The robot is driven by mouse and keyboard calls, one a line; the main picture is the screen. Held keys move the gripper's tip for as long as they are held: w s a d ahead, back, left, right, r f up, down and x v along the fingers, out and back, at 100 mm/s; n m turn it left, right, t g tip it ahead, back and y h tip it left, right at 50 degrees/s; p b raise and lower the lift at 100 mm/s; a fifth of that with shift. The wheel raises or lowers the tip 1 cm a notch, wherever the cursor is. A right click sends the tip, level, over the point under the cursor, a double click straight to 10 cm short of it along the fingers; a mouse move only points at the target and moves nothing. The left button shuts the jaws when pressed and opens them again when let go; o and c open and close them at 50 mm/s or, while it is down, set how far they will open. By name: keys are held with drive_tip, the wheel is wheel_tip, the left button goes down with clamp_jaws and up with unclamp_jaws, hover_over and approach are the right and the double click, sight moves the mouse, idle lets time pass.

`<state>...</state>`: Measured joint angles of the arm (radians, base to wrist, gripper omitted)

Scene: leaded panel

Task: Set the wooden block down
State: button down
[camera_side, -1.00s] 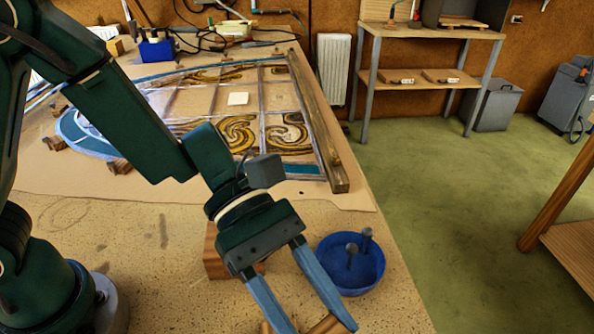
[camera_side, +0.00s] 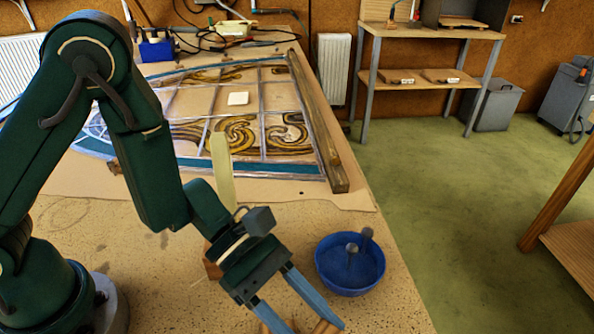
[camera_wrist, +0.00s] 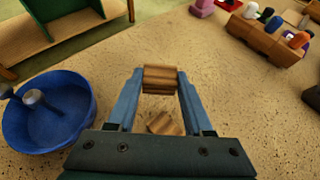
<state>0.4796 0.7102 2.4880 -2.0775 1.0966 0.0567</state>
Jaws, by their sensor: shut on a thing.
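My gripper (camera_wrist: 160,84) is shut on a wooden block (camera_wrist: 160,73) in the wrist view, with the block held between the two blue fingertips. A second brown wooden piece (camera_wrist: 165,123) shows lower between the fingers, apart from the held block in the picture. In the side view my gripper (camera_side: 309,326) points down at the near edge of the frame. I cannot tell whether the held block touches the bench.
A blue bowl (camera_side: 350,281) with dark-headed nails stands right of my gripper. The leaded panel (camera_side: 262,103) lies behind, along a wooden bar (camera_side: 318,130). A wooden rack with coloured handles (camera_wrist: 265,38) shows in the wrist view. Bare bench lies around the fingers.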

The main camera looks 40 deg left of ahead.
drive_tip(key=shift+f, duration=1.75)
drive_tip(key=shift+f, duration=0.1)
drive_tip(key=shift+c, duration=1.5)
unclamp_jaws()
